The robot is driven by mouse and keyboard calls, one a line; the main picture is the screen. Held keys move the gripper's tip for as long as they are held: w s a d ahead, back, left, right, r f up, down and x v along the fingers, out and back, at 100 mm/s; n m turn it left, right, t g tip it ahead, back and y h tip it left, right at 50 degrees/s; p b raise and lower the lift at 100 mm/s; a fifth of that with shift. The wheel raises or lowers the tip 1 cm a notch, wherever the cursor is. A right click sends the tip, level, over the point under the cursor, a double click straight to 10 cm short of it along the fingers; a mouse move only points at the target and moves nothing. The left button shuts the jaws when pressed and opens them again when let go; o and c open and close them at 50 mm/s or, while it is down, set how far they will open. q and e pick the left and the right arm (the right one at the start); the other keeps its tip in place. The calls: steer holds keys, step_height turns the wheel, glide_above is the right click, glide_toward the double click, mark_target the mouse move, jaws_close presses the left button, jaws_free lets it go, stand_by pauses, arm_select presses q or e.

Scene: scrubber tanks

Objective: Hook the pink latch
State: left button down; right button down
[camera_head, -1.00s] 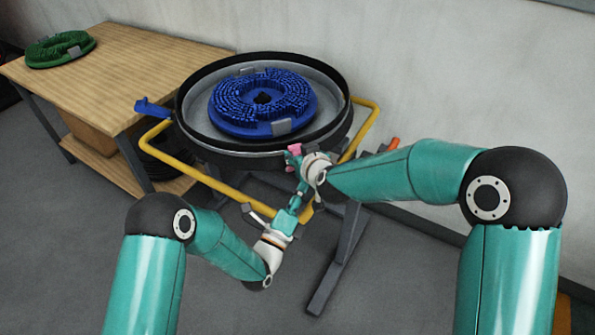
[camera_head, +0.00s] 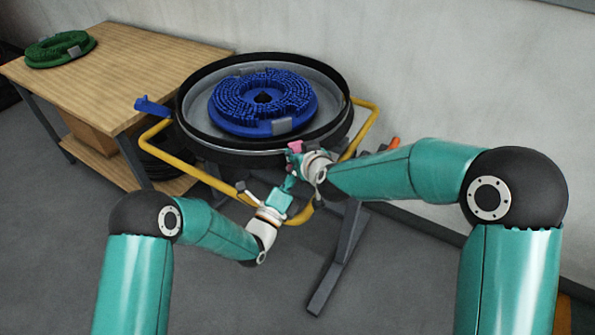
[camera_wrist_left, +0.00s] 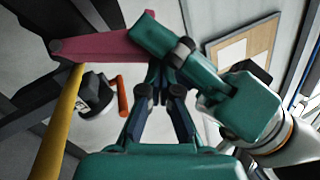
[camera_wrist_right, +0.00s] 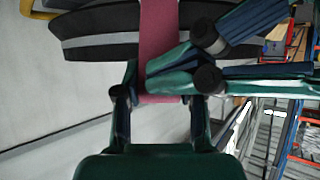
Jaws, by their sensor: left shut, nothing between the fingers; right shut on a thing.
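The pink latch (camera_head: 294,147) is at the front rim of the round tank (camera_head: 190,132). It shows as a long pink strip in the left wrist view (camera_wrist_left: 105,46) and the right wrist view (camera_wrist_right: 158,40). My right gripper (camera_head: 297,161) is shut on the pink latch; in its own view (camera_wrist_right: 160,92) the strip runs down between its fingers. My left gripper (camera_head: 287,187) is just below, close to the right one. Its fingers (camera_wrist_left: 158,78) are shut and empty beside the latch. In the right wrist view it partly covers the latch's lower end; the fastening is hidden.
A yellow tube frame (camera_head: 225,188) surrounds the tank. A blue latch (camera_head: 152,107) is at left and an orange one (camera_head: 391,144) at right. A blue bristled disc (camera_head: 265,98) lies in the tank. A wooden table (camera_head: 110,85) holds a green disc (camera_head: 60,48).

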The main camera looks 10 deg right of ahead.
steer(key=c, duration=0.7)
jaws_free()
steer(key=shift+s+a+f, duration=0.15)
steer(key=shift+s+a, duration=0.05)
steer(key=shift+s, duration=0.1)
arm_select(q)
steer(key=shift+w+a+r, duration=0.25)
steer(key=shift+a, duration=0.1)
arm_select(e)
steer(key=shift+f, duration=0.1)
